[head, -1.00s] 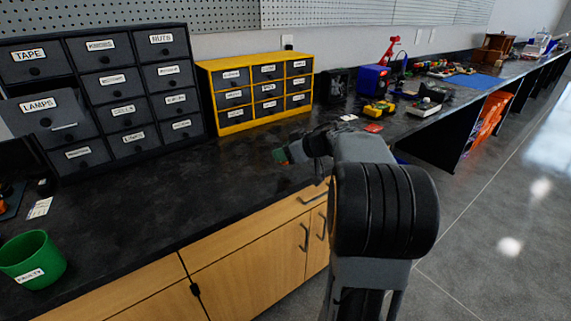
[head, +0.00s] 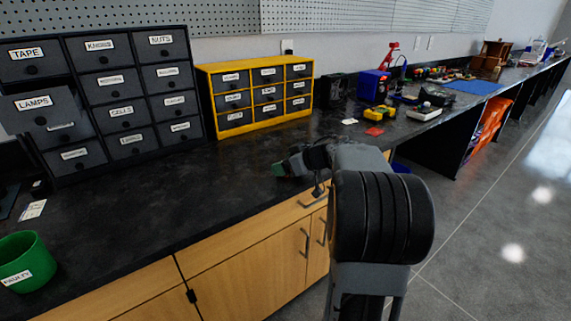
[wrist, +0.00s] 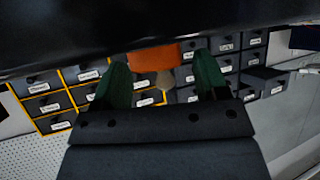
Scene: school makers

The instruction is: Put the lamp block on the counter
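My gripper (wrist: 161,75) has two green fingers, seen apart in the wrist view. Between and just beyond them is an orange block (wrist: 153,56) with a tan rounded piece (wrist: 165,80), which looks like the lamp block. The block is near the left finger, and a gap shows at the right finger. In the head view my gripper (head: 279,169) is low over the black counter (head: 215,190), in front of the yellow cabinet. The block is not clear there. The wrist picture is upside down; the block meets the dark surface at the top, but contact is unclear.
A dark drawer cabinet (head: 117,101) stands at the left, its LAMPS drawer (head: 44,111) pulled out. A yellow cabinet (head: 235,62) stands at the back. A green FAULTY cup (head: 24,263) is at the front left.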

